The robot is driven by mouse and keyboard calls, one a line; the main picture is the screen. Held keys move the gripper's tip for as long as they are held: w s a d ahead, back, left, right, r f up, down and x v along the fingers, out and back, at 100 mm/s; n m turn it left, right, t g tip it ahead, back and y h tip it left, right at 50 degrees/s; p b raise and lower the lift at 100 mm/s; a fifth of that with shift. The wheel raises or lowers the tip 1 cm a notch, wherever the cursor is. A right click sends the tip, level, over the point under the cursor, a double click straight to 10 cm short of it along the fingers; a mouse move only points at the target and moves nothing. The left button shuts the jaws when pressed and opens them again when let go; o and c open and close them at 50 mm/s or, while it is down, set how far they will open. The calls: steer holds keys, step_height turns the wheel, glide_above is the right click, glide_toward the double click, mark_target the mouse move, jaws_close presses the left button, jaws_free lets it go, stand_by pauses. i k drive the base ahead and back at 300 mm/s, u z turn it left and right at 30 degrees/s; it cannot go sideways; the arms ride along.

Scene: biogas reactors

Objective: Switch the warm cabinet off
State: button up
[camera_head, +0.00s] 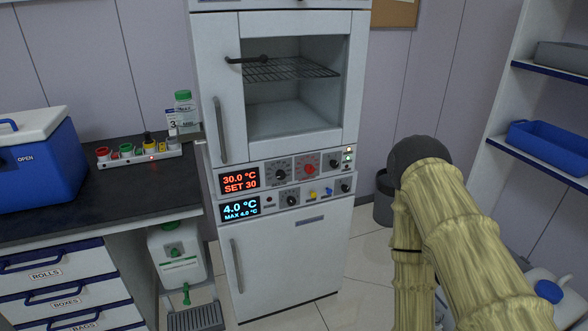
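The warm cabinet (232,60) is the upper half of a tall white unit in the middle of the head view. Its window shows a wire shelf (290,69) in the chamber. Its lit red display (238,180) reads 30.0 °C, SET 30. To the right on the same panel are a black dial (281,174), a red knob (309,169) and a small dark knob (336,163). Small lit lamps (348,154) sit at the panel's right end. My arm shows at the right, bent and apart from the cabinet. My gripper is not in view.
Below is a cold cabinet (300,255) with a blue 4.0 °C display (240,209) and its own knobs. A dark counter (110,205) with a blue cooler box (40,165) stands left. Shelves with a blue tray (550,145) stand right. A bin (383,205) is behind my arm.

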mark_target(333, 164)
steer(key=u, duration=0.45)
steer(key=k, duration=0.55)
steer(key=u, duration=0.85)
steer(key=i, duration=0.55)
steer(key=z, duration=0.8)
steer(key=i, duration=0.5)
steer(key=z, duration=0.5)
